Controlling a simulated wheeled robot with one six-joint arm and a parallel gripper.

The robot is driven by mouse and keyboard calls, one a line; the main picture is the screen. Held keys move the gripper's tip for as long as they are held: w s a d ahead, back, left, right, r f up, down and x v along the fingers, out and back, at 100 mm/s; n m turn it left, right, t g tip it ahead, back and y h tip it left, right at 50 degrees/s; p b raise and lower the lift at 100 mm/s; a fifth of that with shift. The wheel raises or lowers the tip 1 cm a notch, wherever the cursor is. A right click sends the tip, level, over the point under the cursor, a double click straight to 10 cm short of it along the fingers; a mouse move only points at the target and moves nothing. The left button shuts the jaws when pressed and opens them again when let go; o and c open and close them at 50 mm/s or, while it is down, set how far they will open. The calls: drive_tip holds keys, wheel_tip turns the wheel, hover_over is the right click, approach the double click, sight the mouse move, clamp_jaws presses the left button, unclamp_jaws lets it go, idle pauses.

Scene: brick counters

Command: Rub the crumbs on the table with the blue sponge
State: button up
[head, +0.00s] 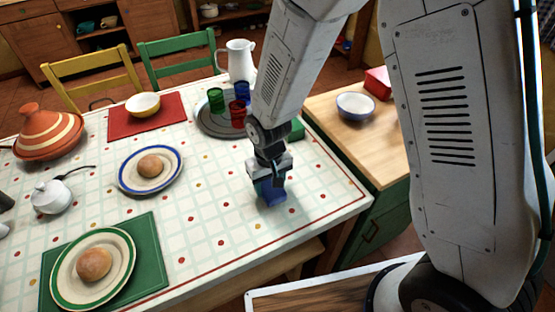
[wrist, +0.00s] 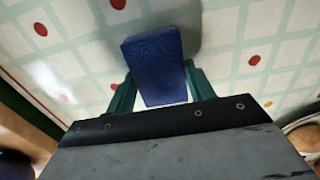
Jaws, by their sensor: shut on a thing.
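The blue sponge (head: 273,196) is near the table's right front side in the head view. In the wrist view the sponge (wrist: 153,62) sits between two green fingers. My gripper (head: 268,183) is shut on it from above; in the wrist view my gripper (wrist: 160,88) has a finger on each side of it. The sponge is at or just above the cloth; I cannot tell if it touches. The table (head: 205,215) has a checked white cloth with red and yellow dots. I cannot make out crumbs apart from these dots; some cloth is hidden under the sponge and gripper.
A round tray (head: 203,128) with coloured cups and a white pitcher (head: 240,60) stand behind my gripper. A blue-rimmed plate (head: 125,180) with a bun is to the left. A green-rimmed plate (head: 120,262) is at front left. Cloth between the plates and sponge is clear.

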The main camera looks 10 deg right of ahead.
drive_tip(key=shift+w+d, duration=0.2)
drive_tip(key=shift+d, duration=0.6)
drive_tip(key=shift+w+d+r, duration=0.1)
drive_tip(key=shift+d+r, duration=0.15)
drive_tip(key=shift+a+r, duration=0.1)
drive_tip(key=shift+r, duration=3.7)
